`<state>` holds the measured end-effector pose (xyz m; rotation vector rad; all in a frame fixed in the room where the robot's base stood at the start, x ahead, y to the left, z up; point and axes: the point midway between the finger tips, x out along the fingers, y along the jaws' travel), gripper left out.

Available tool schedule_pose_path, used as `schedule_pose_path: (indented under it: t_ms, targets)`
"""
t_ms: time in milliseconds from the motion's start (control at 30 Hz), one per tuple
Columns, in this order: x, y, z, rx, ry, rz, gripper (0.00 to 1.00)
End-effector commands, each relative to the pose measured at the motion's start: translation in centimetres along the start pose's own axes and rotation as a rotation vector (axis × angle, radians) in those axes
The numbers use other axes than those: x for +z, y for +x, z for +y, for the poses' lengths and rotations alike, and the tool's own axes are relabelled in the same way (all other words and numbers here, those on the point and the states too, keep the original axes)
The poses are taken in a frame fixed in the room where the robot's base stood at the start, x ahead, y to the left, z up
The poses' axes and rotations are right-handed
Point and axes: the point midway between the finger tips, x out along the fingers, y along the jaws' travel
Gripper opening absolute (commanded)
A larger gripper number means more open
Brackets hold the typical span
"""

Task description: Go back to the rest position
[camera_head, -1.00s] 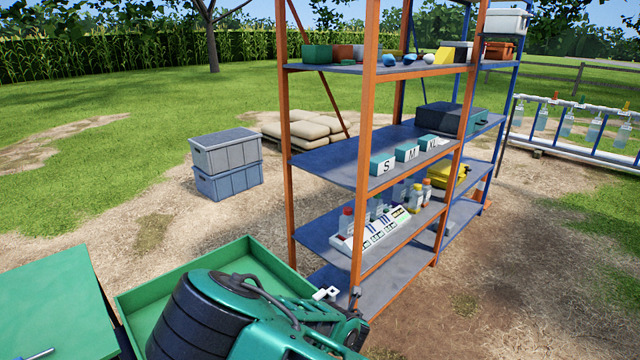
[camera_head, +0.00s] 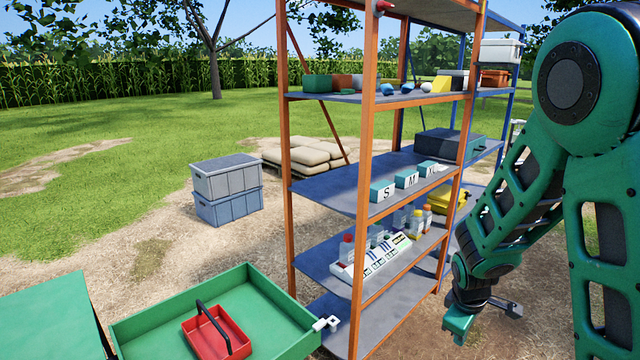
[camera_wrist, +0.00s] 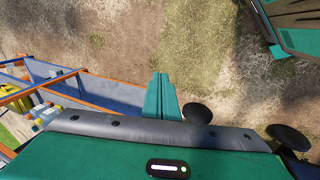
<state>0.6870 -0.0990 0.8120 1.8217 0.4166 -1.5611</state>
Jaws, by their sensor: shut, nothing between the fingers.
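My gripper (camera_head: 459,326) hangs at the lower right of the head view, in front of the right part of the orange and blue shelf rack (camera_head: 368,200). My green arm folds down to it from the upper right. In the wrist view the two teal fingers of my gripper (camera_wrist: 160,76) lie against each other, shut and empty, with bare ground beyond them. A red carrier (camera_head: 216,336) with a black handle sits inside the green tray (camera_head: 262,283) at the lower left, apart from my gripper.
The rack holds bottles (camera_head: 416,226), a white labelled rack (camera_head: 375,258) and S and M boxes. Grey-blue crates (camera_head: 228,190) and sandbags (camera_head: 303,150) stand behind on the left. Rack shelves and bottles also show at the left of the wrist view. Dirt ground lies below my gripper.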

Motion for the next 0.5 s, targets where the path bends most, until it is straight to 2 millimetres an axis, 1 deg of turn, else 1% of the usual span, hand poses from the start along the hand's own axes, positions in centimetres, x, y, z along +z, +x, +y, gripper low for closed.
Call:
schedule_pose_path:
  t_ms: [33,100,267,367,500]
  targets:
    - [1.5,-1.3,0.4,-0.022,0.082,-0.003,0.00]
    - [3.6,-2.9,0.6,-0.053,0.190,-0.018,0.00]
    - [8.2,-6.6,0.4,-0.115,0.428,-0.051,0.00]
    - [11.1,-8.9,0.0,-0.147,0.573,-0.073,0.00]
    - [15.0,-12.2,-1.2,-0.185,0.772,-0.109,0.00]
